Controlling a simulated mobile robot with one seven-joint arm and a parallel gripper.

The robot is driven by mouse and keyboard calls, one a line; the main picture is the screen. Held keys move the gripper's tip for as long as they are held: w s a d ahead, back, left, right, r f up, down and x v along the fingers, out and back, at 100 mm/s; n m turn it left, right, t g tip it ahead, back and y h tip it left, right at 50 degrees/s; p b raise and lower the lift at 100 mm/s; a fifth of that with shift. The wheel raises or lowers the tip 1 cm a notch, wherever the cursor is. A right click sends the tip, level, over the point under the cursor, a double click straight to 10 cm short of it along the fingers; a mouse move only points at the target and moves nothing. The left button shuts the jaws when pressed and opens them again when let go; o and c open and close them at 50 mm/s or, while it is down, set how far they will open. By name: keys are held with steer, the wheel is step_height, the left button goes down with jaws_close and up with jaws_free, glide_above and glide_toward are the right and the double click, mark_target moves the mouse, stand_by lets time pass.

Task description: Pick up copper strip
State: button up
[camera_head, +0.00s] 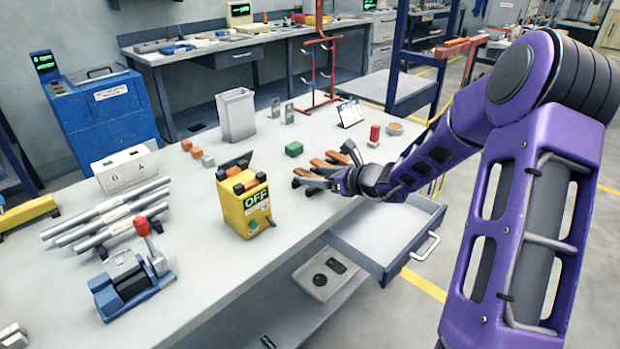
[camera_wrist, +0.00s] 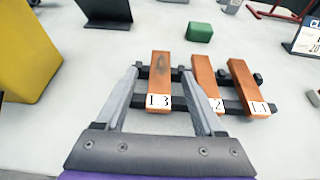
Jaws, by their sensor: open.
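Several copper strips lie side by side across a dark rack (camera_wrist: 180,103) on the table. The middle strip (camera_wrist: 204,78) has a partly hidden label showing a 2. The strips also show in the head view (camera_head: 325,165). My gripper (camera_wrist: 163,78) is open and empty of grip, its left finger left of strip 13 and its right finger between strip 13 and the middle strip, over part of the middle strip's label.
A green block (camera_wrist: 199,32) lies behind the strips. A yellow OFF box (camera_head: 245,203) stands to the left. A red cylinder (camera_head: 375,132) and a small bowl (camera_head: 395,129) stand behind my gripper. An open drawer (camera_head: 385,235) juts out below the table edge.

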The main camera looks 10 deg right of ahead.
jaws_close()
steer(key=shift+r, duration=0.1)
stand_by(0.4)
